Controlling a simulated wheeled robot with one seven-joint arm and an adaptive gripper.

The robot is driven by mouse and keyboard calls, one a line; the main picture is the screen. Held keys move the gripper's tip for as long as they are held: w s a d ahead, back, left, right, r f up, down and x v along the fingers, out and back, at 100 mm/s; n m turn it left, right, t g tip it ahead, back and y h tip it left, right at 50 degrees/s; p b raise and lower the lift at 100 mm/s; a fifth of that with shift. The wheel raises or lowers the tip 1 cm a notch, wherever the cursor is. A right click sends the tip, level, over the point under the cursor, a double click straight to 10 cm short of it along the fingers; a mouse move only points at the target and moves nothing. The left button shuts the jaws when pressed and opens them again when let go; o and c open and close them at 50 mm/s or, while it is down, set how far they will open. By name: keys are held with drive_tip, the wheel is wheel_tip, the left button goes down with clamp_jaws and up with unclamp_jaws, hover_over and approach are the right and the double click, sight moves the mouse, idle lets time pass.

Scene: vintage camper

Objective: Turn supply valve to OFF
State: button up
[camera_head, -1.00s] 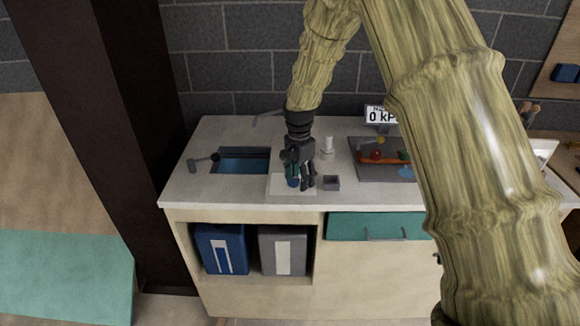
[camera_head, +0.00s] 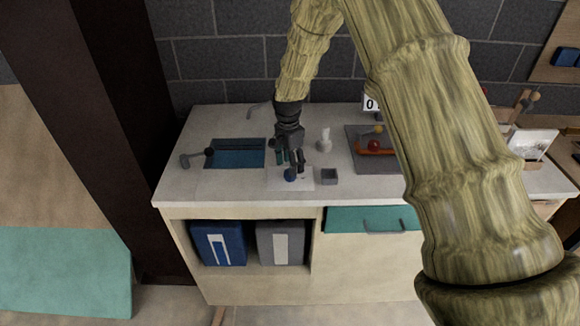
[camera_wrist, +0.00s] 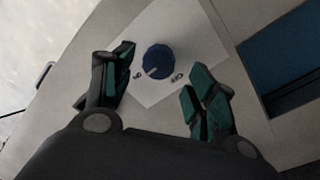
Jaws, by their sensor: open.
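A round blue knob (camera_wrist: 158,61) with a pale pointer line sits on a white plate (camera_wrist: 185,28), with two small dark labels beside it. The line points toward the near-left label in the wrist view; I cannot read the labels surely. In the head view the knob (camera_head: 290,175) and plate (camera_head: 305,183) are on the counter, right of the sink. My gripper (camera_wrist: 160,88) is open and empty, one finger to each side of the knob's near side. In the head view my gripper (camera_head: 291,162) is just above and behind the knob, not visibly touching it.
The blue sink (camera_head: 237,153) lies left of the plate. A small grey box (camera_head: 328,177) and a white bottle (camera_head: 324,140) stand to the right. Beyond them is a grey panel (camera_head: 365,163) with a red knob (camera_head: 374,146), partly hidden by my arm.

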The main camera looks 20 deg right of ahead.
drive_tip(key=shift+s+f, duration=0.25)
drive_tip(key=shift+f, duration=0.45)
drive_tip(key=shift+w+f+p, duration=0.15)
drive_tip(key=shift+f+p, duration=0.2)
drive_tip(key=shift+f, duration=0.3)
drive_tip(key=c, duration=1)
